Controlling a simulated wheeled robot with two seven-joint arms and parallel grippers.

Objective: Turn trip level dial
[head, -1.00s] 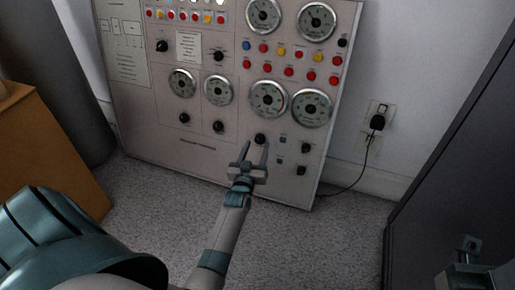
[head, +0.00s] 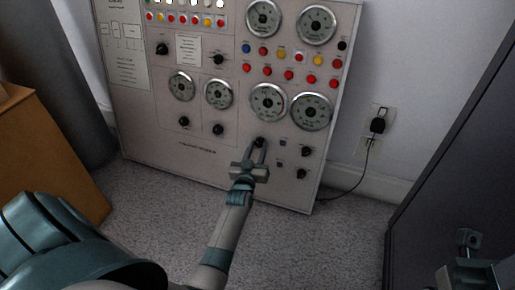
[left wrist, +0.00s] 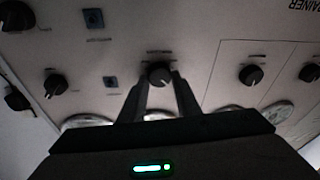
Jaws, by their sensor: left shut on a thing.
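The grey control panel (head: 215,155) leans against the wall in the head view, with several black dials on it. One black dial (head: 259,142) sits low on the panel, below the large round gauges. My left gripper (head: 258,149) is shut on this dial, one finger on each side. In the left wrist view the dial (left wrist: 159,73) shows between the two fingertips (left wrist: 160,82), with a pale mark on its face. Its label is too small to read. Part of my right gripper (head: 468,246) shows at the lower right; its jaws are unclear.
Two other black dials (head: 306,152) (head: 302,174) lie right of the held one, near small blue switches (head: 282,142). A plug and cable (head: 377,126) hang from a wall socket. A dark cabinet (head: 455,140) stands right, a wooden box (head: 45,155) left. Carpet between is clear.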

